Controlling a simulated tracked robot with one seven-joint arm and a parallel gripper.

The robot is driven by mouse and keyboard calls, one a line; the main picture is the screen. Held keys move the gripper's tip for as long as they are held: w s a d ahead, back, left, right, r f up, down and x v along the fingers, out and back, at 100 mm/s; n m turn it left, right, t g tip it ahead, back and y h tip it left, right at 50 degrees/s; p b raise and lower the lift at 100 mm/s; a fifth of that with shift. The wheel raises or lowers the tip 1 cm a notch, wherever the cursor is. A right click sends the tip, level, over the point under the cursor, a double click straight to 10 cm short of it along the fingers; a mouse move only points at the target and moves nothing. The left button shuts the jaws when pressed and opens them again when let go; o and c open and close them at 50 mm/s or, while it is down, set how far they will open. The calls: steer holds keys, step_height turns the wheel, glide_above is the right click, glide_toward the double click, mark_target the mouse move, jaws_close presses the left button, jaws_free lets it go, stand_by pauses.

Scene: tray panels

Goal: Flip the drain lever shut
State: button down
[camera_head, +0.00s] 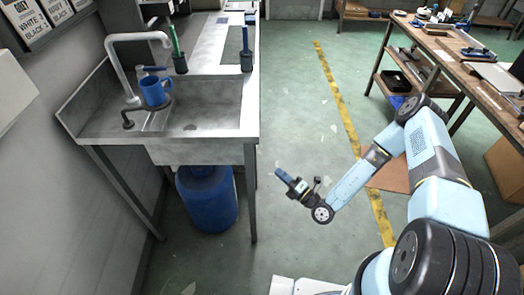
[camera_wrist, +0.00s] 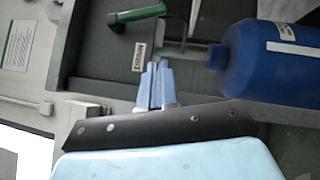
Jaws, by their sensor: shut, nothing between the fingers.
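In the wrist view a green-handled lever (camera_wrist: 138,14) with a dark round pivot lies at the top, beside a small white label (camera_wrist: 140,54) whose text is too small to read surely. I take this lever to be the drain lever. I cannot clearly make it out in the head view. My gripper (camera_wrist: 157,68) is shut and empty, its blue fingertips pointing towards the label and below the lever in the picture, apparently apart from it. In the head view my gripper (camera_head: 284,177) is in the air to the right of the sink (camera_head: 200,150).
A blue drum (camera_head: 207,203) stands under the sink; a blue container (camera_wrist: 275,60) fills the right of the wrist view. A blue mug (camera_head: 155,91) is near the tap (camera_head: 112,60). A workbench (camera_head: 450,60) stands at right. Open floor lies between.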

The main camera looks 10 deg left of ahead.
steer(key=shift+f, duration=0.3)
steer(key=shift+a, duration=0.1)
steer(key=w+d+x, duration=0.1)
steer(key=w+x, duration=0.1)
steer(key=x, duration=1)
steer(key=shift+w+r, duration=0.35)
